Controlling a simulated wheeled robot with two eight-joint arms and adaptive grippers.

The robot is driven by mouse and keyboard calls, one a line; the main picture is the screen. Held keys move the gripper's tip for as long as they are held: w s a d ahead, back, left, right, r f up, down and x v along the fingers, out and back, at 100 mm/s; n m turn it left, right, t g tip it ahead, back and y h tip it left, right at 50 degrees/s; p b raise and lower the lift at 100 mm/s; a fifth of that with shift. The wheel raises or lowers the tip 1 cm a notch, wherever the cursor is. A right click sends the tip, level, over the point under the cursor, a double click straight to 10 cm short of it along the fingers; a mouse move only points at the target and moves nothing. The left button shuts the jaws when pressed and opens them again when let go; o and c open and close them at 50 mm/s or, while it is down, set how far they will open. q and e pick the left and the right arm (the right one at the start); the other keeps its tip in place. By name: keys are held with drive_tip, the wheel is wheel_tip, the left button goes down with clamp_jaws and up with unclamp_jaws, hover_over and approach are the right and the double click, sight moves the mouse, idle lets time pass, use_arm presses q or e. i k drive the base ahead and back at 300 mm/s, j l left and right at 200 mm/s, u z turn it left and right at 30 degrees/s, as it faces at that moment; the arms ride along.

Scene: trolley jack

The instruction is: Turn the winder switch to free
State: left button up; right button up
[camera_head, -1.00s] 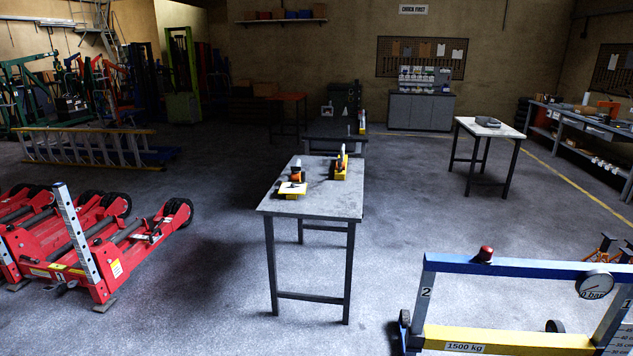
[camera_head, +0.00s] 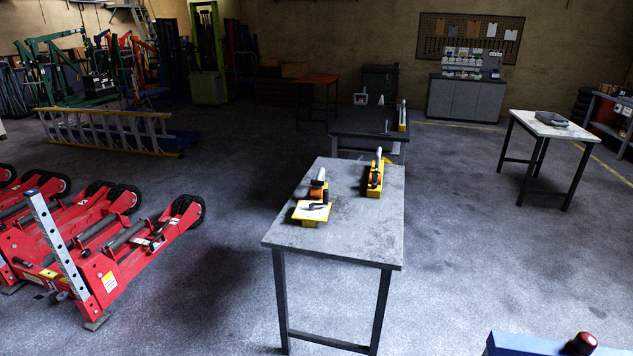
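A yellow device with a black and orange part and a light upright piece (camera_head: 376,176) stands at the back right of the grey table (camera_head: 290,236). A second yellow item with an orange and black part (camera_head: 318,186) stands to its left. I cannot tell which of these is the winder, and no switch can be made out at this distance. Neither of my grippers is in view.
Red trolley jacks (camera_head: 110,255) stand on the floor at left. A blue beam with a red knob (camera_head: 530,346) is at the bottom right. A white-topped table (camera_head: 553,125) stands at right. A dark bench (camera_head: 365,130) is behind the grey table. Floor right of the table is clear.

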sight(316, 184)
drive_tip(key=i+l+u, duration=0.2)
drive_tip(key=i, duration=1.5)
